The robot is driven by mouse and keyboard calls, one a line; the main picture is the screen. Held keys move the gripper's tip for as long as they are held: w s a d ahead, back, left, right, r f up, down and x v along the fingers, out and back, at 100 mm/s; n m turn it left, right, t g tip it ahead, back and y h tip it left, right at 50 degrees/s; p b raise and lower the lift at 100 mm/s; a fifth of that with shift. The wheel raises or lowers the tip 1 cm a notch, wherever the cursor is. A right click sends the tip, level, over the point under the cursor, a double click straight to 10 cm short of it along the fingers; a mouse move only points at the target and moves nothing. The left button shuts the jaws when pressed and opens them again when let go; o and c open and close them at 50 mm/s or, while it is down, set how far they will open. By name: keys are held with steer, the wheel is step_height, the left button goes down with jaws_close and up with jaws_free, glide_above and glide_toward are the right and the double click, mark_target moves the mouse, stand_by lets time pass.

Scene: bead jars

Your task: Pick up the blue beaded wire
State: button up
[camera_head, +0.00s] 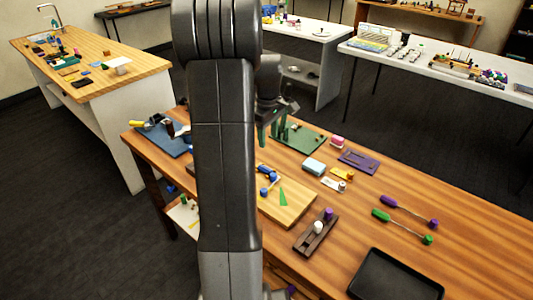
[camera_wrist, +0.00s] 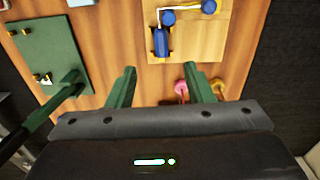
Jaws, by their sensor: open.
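The blue beaded wire (camera_wrist: 161,42) lies on a light wooden board (camera_wrist: 212,45) in the wrist view. It has a thick blue end, a thin pale wire and round blue beads. It also shows on the board in the head view (camera_head: 264,191), partly hidden by my arm. My gripper (camera_wrist: 161,80) is open and empty. Its green fingers stand apart, just short of the thick blue end in the wrist view. In the head view my gripper (camera_head: 274,130) is beyond the board, near a green mat, and partly hidden behind my arm.
A green mat (camera_head: 306,138) with small parts is close to my gripper. A green wedge (camera_head: 283,197) lies on the board. Purple and green handled wires (camera_head: 402,212), a dark holder (camera_head: 313,239) and a black tray (camera_head: 395,277) are to the right. Bare wood lies between them.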

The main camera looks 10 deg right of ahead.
glide_above(266, 168)
steer(key=f, duration=0.8)
steer(key=shift+s+d+f, duration=0.15)
steer(key=shift+d, duration=0.2)
steer(key=shift+w+a+f+p, duration=0.15)
steer(key=shift+f+p, duration=0.15)
steer(key=shift+f, duration=1.05)
steer(key=shift+w+a+f+p, duration=0.15)
steer(key=shift+f+p, duration=0.1)
steer(key=shift+f, duration=1.05)
jaws_close()
